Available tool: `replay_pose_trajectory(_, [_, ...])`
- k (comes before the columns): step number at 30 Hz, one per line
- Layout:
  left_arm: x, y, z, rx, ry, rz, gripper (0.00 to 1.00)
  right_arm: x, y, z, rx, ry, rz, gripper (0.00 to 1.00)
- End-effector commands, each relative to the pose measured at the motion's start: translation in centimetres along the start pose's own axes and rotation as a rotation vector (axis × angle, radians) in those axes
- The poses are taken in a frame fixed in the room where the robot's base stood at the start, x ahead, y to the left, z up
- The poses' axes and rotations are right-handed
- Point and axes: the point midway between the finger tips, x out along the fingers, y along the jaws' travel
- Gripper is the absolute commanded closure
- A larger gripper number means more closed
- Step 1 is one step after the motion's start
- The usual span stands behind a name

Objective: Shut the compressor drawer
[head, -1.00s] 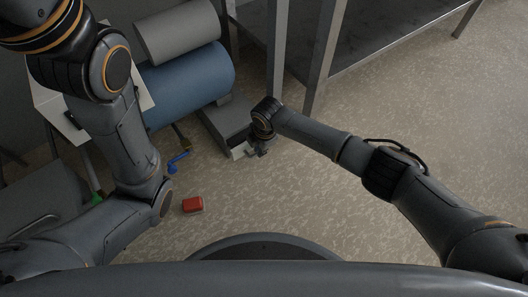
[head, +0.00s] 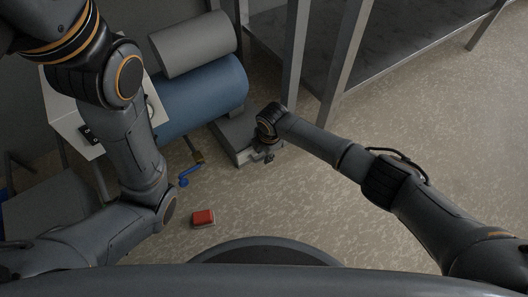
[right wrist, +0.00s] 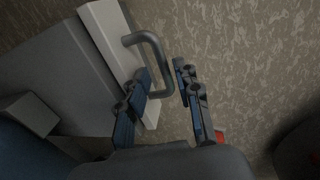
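The compressor drawer (head: 233,132) is a grey box standing out from under the blue compressor tank (head: 205,97). Its pale front panel (right wrist: 108,45) shows in the right wrist view, with a dark U-shaped handle (right wrist: 151,45) on it. My right gripper (head: 268,156) is at the drawer front. In the right wrist view its two fingers (right wrist: 162,92) are apart, with the lower part of the handle between them. I cannot tell whether a finger touches the handle. My left arm comes in from the left, but its gripper is not in view.
A grey cylinder (head: 193,45) lies above the tank. A red block (head: 203,218) and a blue-handled valve (head: 187,176) are in front of the compressor. A metal table leg (head: 296,55) stands close behind my right gripper. The floor at right is clear.

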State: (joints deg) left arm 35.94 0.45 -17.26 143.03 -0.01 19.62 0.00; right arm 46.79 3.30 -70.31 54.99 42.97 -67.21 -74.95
Motion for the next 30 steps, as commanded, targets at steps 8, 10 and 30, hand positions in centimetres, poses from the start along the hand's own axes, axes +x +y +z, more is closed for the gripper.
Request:
replay_pose_trajectory(8, [0.1,-0.1,0.1,0.001,0.0,-0.003,0.21,-1.0,0.1,-0.1,-0.002,0.003,0.001,0.66])
replay_pose_trajectory(10, [0.1,-0.1,0.1,0.001,-0.001,-0.002,0.21,-1.9,0.1,-0.1,-0.002,0.003,0.002,0.66])
replay_pose_trajectory(30, [0.0,-0.1,0.2,0.001,-0.004,-0.001,0.21,-12.0,0.1,0.0,-0.001,0.0,0.001,0.66])
